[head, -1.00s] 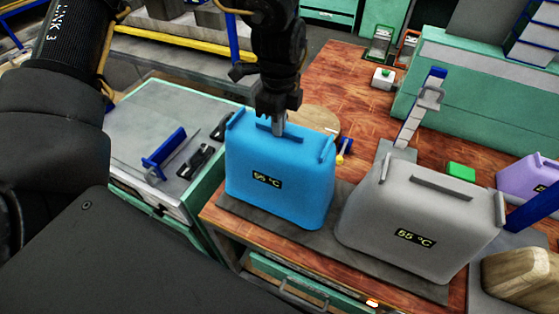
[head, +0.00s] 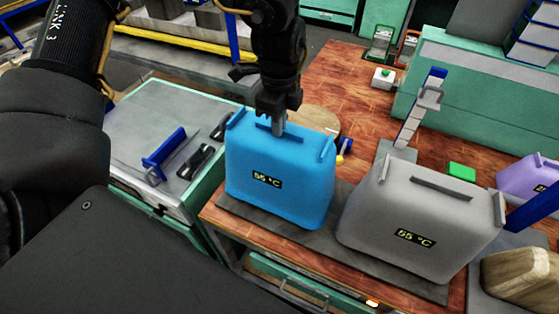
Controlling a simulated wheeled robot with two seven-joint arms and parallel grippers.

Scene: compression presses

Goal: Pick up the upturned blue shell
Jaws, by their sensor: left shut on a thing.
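The upturned blue shell (head: 283,186) stands on a dark mat (head: 385,262) near the front left of the wooden table, with a "55 °C" label on its front. My left gripper (head: 279,128) points down at its top and is shut on the bar handle there. The shell's base appears to rest on the mat; I cannot tell whether there is a small gap. My right gripper is out of view.
A grey shell (head: 420,225) with a similar label stands just right of the blue one. A purple shell (head: 530,178), a green block (head: 461,172) and a wooden block (head: 522,283) are further right. A green cabinet (head: 160,150) with tools stands left.

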